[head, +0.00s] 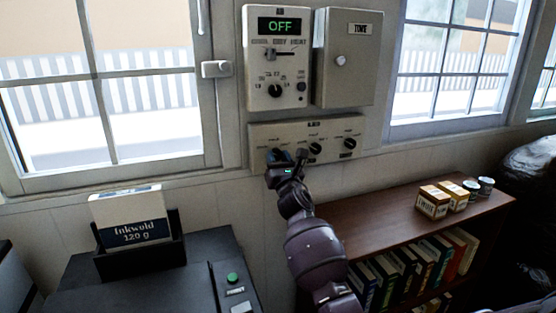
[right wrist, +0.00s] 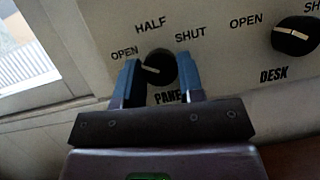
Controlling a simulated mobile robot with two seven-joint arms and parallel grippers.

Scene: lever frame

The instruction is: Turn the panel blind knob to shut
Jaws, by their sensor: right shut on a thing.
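The panel blind knob (right wrist: 158,66) is a round black knob with a white pointer line. In the right wrist view, OPEN, HALF and SHUT are printed around it, and a partly hidden label starting "PANE" is below. Its pointer lies to the left, on the OPEN side. My right gripper (right wrist: 158,82) has one blue finger on each side of the knob and is shut on it. In the head view, this gripper (head: 284,159) is at the left end of the low beige knob plate (head: 260,131) and largely covers the knob. My left gripper is not in view.
The desk knob (right wrist: 296,36) is close on the right. A box with an OFF display (head: 278,26) and a closed box (head: 345,75) hang above the plate. A bookshelf (head: 385,208) stands below right, a black machine (head: 160,275) below left. Windows flank the panels.

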